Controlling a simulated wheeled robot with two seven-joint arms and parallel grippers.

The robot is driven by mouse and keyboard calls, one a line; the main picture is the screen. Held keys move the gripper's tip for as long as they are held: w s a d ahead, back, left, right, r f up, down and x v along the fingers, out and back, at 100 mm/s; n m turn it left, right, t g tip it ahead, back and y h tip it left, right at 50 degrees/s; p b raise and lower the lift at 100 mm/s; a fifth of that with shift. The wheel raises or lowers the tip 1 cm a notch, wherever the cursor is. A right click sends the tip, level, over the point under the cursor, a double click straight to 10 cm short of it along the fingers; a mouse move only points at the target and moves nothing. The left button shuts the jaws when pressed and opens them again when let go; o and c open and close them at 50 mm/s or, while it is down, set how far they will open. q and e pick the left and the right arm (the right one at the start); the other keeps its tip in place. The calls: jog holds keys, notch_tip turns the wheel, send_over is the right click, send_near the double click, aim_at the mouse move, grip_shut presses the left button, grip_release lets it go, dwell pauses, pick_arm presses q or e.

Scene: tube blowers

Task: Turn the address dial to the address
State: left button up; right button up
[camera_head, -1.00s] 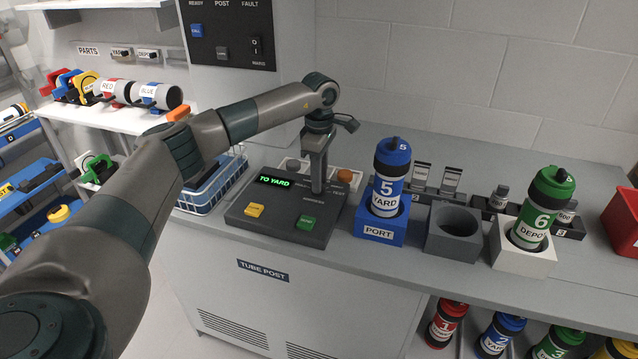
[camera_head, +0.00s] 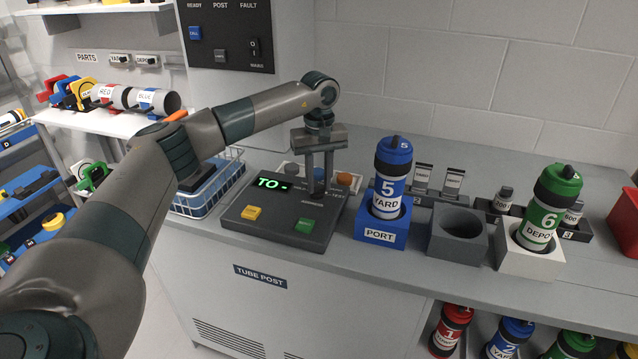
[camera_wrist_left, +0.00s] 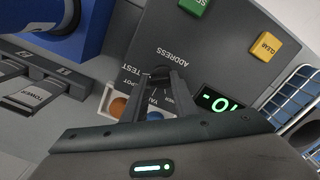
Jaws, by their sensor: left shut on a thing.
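The address dial (camera_wrist_left: 160,73) is a small dark knob on the dark grey control panel (camera_head: 262,231). My left gripper (camera_head: 319,192) points down over the panel and is shut on the dial. In the left wrist view the fingertips sit around the dial, beside the printed word ADDRESS. The display (camera_head: 271,184) shows green text reading "TO -". Panel labels near the dial are partly hidden by the fingers. My right gripper is not in view.
A yellow button (camera_head: 251,213) and a green button (camera_head: 305,226) are on the panel's front. A blue tube marked 5 YARD (camera_head: 389,180) stands in the blue PORT block (camera_head: 381,235) to the right. A blue wire basket (camera_head: 209,190) is to the left.

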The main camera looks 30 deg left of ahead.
pick_arm(q)
jog(key=shift+r+m, duration=0.1)
jog(key=shift+m, duration=1.5)
jog(key=shift+b, duration=0.3)
jog(key=o, duration=1)
jog(key=shift+o, duration=0.2)
